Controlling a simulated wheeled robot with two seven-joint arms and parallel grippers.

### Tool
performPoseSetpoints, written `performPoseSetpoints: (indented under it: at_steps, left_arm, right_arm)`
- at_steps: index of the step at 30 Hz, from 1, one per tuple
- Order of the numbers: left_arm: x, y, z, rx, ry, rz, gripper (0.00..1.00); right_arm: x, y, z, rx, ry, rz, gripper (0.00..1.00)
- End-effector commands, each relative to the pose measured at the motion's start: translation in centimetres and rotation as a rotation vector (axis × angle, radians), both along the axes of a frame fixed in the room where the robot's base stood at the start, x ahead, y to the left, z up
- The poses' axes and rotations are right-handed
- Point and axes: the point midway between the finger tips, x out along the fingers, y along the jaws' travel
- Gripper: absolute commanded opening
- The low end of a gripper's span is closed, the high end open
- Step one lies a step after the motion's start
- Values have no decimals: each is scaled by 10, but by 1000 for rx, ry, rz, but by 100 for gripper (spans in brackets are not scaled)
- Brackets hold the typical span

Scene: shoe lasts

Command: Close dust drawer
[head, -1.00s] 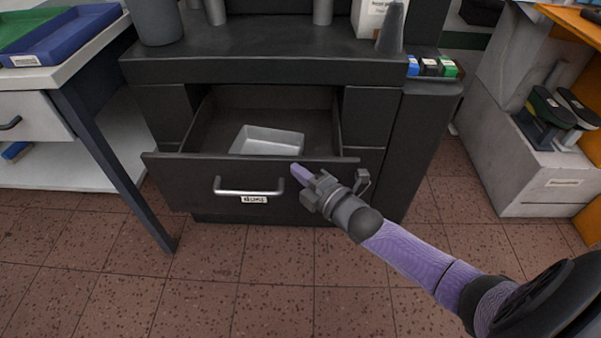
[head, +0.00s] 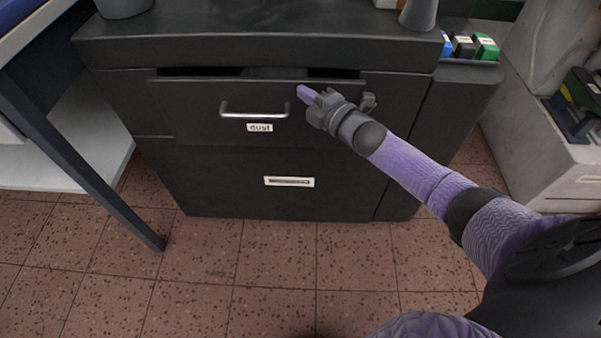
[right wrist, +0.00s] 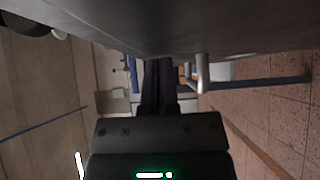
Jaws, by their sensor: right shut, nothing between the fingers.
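The dust drawer (head: 205,120) is a dark front with a silver bar handle (head: 254,110) and a "dust" label (head: 259,128). It stands almost in the cabinet, with a narrow dark gap along its top edge. My right gripper (head: 303,92) is shut and empty, its fingertips at the drawer front to the right of the handle. In the right wrist view the shut fingers (right wrist: 158,80) reach toward the dark drawer front, and the handle (right wrist: 203,74) shows beside them. Whether the tips touch the front is hard to tell. My left gripper is out of view.
The dark cabinet (head: 170,185) has a labelled lower panel below the drawer. A table leg (head: 90,170) stands at the left. Small coloured boxes (head: 463,46) sit on a ledge at the right. The tiled floor (head: 230,270) in front is clear.

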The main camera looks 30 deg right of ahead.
Motion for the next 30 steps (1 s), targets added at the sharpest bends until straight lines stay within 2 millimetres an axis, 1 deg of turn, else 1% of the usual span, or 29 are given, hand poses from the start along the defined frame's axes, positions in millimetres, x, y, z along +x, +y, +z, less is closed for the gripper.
performPoseSetpoints:
  at_steps: [1, 9, 23, 30]
  left_arm:
    - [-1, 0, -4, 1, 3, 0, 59]
    - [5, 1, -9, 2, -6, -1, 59]
    - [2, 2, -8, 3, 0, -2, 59]
    - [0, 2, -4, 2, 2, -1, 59]
  right_arm:
    - [2, -2, -2, -1, 1, -1, 0]
    - [9, -6, 0, 0, 0, -1, 0]
    - [10, -9, 4, -2, -6, -8, 0]
    - [8, -7, 4, -2, -5, -3, 0]
